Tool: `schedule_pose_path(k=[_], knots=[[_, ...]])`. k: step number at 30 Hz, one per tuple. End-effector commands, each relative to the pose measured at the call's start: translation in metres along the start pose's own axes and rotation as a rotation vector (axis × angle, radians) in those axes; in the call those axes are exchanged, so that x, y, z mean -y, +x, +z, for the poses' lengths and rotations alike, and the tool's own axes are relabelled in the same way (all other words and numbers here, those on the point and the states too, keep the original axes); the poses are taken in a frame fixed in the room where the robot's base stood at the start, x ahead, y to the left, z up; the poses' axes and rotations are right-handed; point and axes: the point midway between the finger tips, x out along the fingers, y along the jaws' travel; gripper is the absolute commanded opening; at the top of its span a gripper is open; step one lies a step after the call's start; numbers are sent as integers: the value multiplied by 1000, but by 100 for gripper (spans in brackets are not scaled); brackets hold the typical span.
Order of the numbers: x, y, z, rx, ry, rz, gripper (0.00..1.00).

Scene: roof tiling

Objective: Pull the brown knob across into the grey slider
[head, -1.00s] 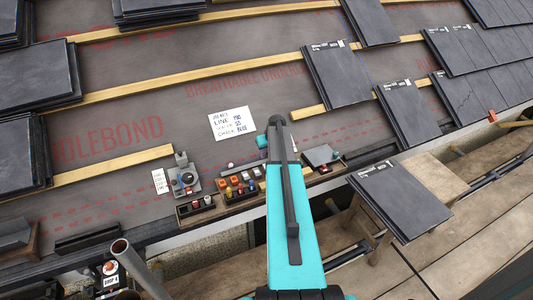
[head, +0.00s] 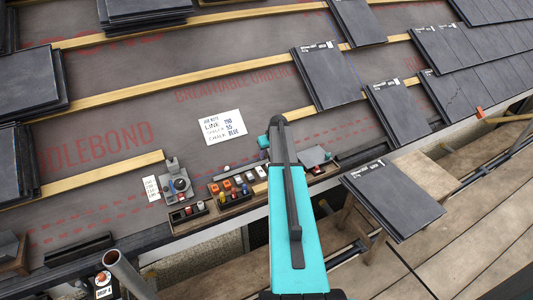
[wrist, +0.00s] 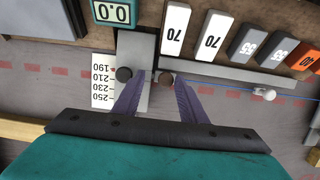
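In the wrist view, the small round brown knob (wrist: 166,78) sits right of the grey slider (wrist: 134,68), close to its right edge. The left finger overlaps the slider's lower part. In the head view my arm hides the gripper, and the brown knob cannot be made out.
A printed scale (wrist: 103,82) lies left of the slider, below a 0.0 display (wrist: 114,12). A blue line runs right from near the knob to a small white peg (wrist: 264,94). White, grey and orange numbered blocks (wrist: 212,35) stand in a rack above. Slate stacks (head: 330,75) surround the work area.

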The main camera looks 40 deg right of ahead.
Motion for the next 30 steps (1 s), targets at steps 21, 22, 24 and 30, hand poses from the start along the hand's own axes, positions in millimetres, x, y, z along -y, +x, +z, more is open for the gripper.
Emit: schedule_pose_path(k=[21, 22, 24, 30], knots=[[5, -49, 0, 0, -3, -4, 38], [5, -53, 1, 0, -3, -4, 38], [5, -64, 0, -1, -3, -3, 38], [4, -93, 0, 0, -2, -3, 38]])
